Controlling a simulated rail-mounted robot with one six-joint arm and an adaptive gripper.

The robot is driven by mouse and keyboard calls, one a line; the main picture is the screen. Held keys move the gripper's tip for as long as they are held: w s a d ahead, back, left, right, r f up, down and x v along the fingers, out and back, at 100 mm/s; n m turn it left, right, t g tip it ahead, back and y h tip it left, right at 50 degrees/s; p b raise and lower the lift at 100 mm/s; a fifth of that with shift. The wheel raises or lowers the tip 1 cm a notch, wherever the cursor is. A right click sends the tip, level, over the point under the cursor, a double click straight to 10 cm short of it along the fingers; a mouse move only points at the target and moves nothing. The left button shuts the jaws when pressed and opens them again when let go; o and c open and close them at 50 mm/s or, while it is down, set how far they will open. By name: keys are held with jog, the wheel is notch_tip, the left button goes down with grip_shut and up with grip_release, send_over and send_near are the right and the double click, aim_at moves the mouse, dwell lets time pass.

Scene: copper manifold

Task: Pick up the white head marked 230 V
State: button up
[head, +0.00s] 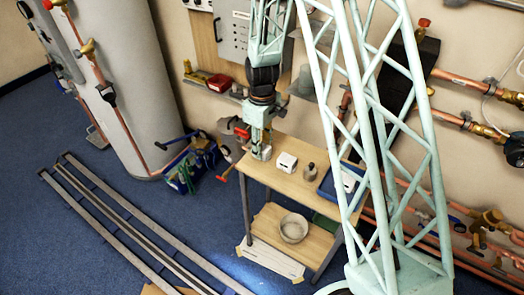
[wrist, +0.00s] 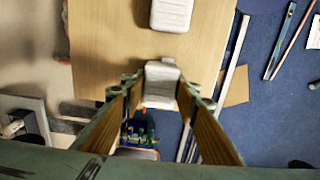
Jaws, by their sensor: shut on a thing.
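My gripper (wrist: 160,92) has its two fingers closed on a small white head (wrist: 161,78), seen between the fingertips in the wrist view. No marking can be read on it, so I cannot tell whether it says 230 V. In the head view my gripper (head: 262,152) is at the left end of the wooden table (head: 312,188), and the held head is mostly hidden there. I cannot tell whether it touches the tabletop. A second white head (head: 287,162) stands on the table to the right of my gripper; it also shows in the wrist view (wrist: 172,14).
A round pot (head: 293,228) is on the lower shelf. A blue tool bag (head: 183,172) sits on the floor left of the table. Copper pipes run along the right wall.

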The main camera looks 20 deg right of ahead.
jog(key=shift+r, duration=0.1)
jog(key=shift+r+p, duration=0.65)
jog(key=shift+r, duration=4.3)
